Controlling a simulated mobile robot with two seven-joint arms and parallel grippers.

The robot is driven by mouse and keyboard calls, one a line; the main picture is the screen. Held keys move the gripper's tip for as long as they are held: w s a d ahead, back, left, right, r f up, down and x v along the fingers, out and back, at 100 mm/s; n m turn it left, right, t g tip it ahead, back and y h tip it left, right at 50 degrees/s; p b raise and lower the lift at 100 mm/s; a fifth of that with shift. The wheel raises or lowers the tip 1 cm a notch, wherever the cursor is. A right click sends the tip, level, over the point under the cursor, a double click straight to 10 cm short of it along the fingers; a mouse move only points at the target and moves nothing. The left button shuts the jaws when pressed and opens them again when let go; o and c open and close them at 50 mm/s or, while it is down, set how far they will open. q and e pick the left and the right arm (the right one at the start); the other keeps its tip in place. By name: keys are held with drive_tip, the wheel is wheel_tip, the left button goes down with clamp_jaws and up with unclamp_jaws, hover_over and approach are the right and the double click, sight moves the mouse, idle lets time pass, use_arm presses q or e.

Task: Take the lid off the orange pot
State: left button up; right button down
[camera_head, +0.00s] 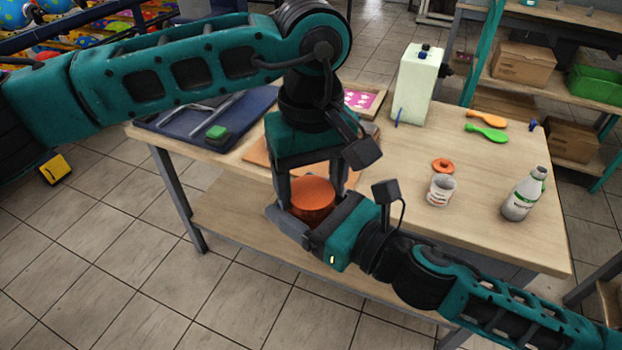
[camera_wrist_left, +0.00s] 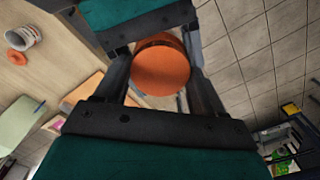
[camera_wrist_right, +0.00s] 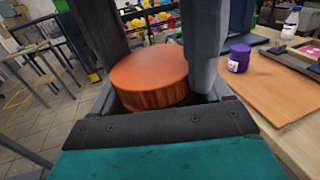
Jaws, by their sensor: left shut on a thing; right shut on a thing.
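The orange pot (camera_head: 311,199) is held above the front edge of the table, with its round orange lid (camera_head: 312,189) on top. My left gripper (camera_head: 311,184) comes down from above and is shut on the lid, a finger on each side. My right gripper (camera_head: 306,213) comes in from the right, lower down, and is shut on the pot. The lid's flat top and ridged side fill the middle of the right wrist view (camera_wrist_right: 149,75). It also shows in the left wrist view (camera_wrist_left: 161,70). The pot's body is mostly hidden by the fingers.
On the wooden table (camera_head: 480,225) stand an open white jar (camera_head: 441,191) with an orange lid (camera_head: 443,166) beside it, a white bottle (camera_head: 524,196) and a pale green container (camera_head: 418,85). A purple pot (camera_wrist_right: 238,59) shows in the right wrist view.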

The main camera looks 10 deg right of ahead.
use_arm(q)
drive_tip(key=c, duration=0.4)
drive_tip(key=n, duration=0.5)
drive_tip(key=shift+n, duration=0.4)
drive_tip(key=shift+c, duration=0.2)
drive_tip(key=n, duration=0.3)
drive_tip(key=shift+n, duration=0.3)
drive_tip(key=n, duration=0.3)
drive_tip(key=shift+r+n, duration=0.1)
drive_tip(key=shift+n, duration=0.2)
drive_tip(key=o, duration=1.2)
drive_tip(key=shift+c, duration=0.2)
drive_tip(key=shift+r, duration=0.1)
